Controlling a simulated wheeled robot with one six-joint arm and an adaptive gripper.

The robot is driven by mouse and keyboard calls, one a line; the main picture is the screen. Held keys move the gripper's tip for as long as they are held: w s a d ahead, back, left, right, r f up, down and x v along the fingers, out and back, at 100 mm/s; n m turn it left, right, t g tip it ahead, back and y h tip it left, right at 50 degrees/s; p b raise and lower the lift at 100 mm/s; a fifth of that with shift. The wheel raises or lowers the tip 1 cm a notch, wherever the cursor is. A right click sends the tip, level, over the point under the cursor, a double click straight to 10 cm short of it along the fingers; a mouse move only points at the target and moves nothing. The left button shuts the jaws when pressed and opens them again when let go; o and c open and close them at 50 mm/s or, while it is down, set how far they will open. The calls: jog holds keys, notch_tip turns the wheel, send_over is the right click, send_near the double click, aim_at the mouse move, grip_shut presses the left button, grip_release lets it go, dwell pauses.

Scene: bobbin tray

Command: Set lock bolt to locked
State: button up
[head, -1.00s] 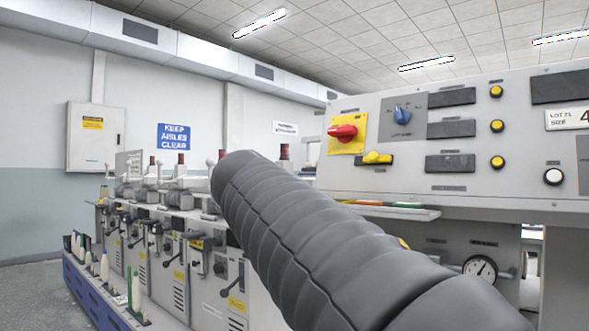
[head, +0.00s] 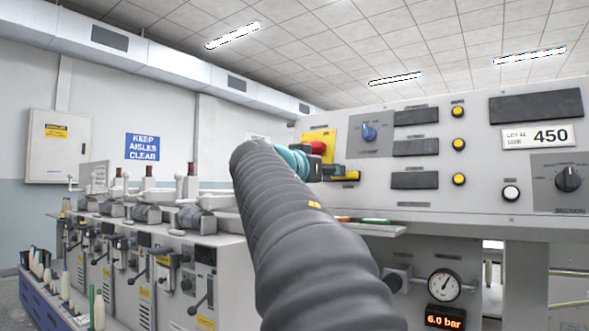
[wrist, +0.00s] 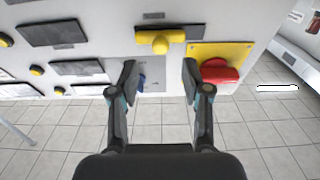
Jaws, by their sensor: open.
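The lock bolt is a yellow slider on a dark rail on the control panel. In the wrist view the picture is upside down relative to the head view, and the yellow bolt (wrist: 160,42) shows its round knob toward the left part of its rail. In the head view the bolt (head: 346,175) is partly hidden by my gripper (head: 318,168). In the wrist view my gripper (wrist: 159,74) is open and empty, its two fingers spread on either side of the bolt's knob, apparently short of it. Whether anything touches is unclear.
A blue selector knob (head: 368,132) is also near. A ledge (head: 362,228) with coloured items juts out under the panel. The bobbin machine (head: 180,265) stands at left.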

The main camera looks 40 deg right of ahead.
jog(key=shift+p+x, duration=0.55)
jog(key=shift+x, duration=2.05)
grip_shut()
